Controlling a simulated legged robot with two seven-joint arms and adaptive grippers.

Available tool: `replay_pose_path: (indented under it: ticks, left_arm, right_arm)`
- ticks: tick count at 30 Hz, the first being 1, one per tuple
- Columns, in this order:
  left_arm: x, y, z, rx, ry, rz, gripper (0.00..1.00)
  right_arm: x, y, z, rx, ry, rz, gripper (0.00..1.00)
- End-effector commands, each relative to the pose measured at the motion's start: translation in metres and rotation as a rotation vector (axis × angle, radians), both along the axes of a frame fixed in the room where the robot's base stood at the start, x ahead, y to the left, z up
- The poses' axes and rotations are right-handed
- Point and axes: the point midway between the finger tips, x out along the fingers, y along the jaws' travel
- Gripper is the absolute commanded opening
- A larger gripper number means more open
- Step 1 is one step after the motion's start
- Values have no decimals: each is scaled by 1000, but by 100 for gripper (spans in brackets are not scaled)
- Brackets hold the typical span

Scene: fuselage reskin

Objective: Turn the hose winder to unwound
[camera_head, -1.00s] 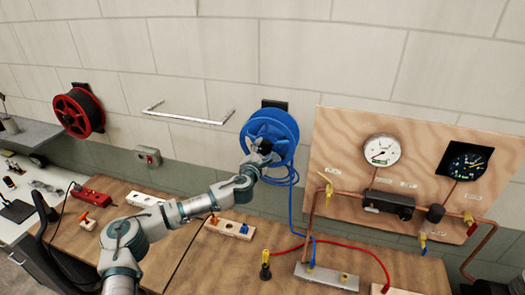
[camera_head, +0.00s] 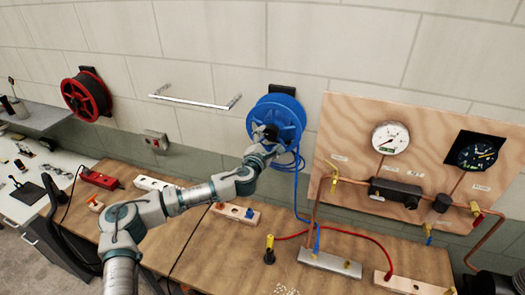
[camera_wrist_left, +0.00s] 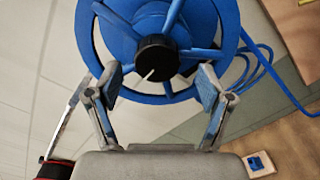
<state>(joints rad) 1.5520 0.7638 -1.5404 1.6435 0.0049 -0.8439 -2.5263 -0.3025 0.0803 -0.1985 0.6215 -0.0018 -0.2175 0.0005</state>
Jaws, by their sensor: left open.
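The hose winder is a blue reel (camera_head: 276,118) on the wall, with a blue hose hanging from it. In the left wrist view the blue reel (camera_wrist_left: 86,30) fills the upper middle. Its black hub knob (camera_wrist_left: 157,58) has a white pointer line toward the lower left. My left gripper (camera_head: 265,132) is in front of the reel. In the left wrist view its open fingers (camera_wrist_left: 158,85) stand either side of the knob, a little below it, with nothing visibly between them. My right gripper is not in view.
A red reel (camera_head: 86,97) and a metal rail (camera_head: 195,102) are on the wall to the left. A wooden panel with gauges (camera_head: 340,125) stands to the right. The workbench (camera_head: 205,250) below holds a red hose (camera_head: 350,233), metal block (camera_head: 329,262) and several small blocks.

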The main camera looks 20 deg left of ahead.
Motion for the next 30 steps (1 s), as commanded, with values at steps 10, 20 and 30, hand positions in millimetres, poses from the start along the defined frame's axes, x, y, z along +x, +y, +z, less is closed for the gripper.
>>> replay_pose_path:
  ticks: [10,20,30]
  left_arm:
    - [-69,2,-3,0,4,-2,80]
    - [-85,1,-3,1,4,0,80]
    - [-86,-1,-7,-17,11,-6,80]
  right_arm:
    - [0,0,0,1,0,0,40]
    - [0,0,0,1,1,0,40]
    - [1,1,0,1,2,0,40]
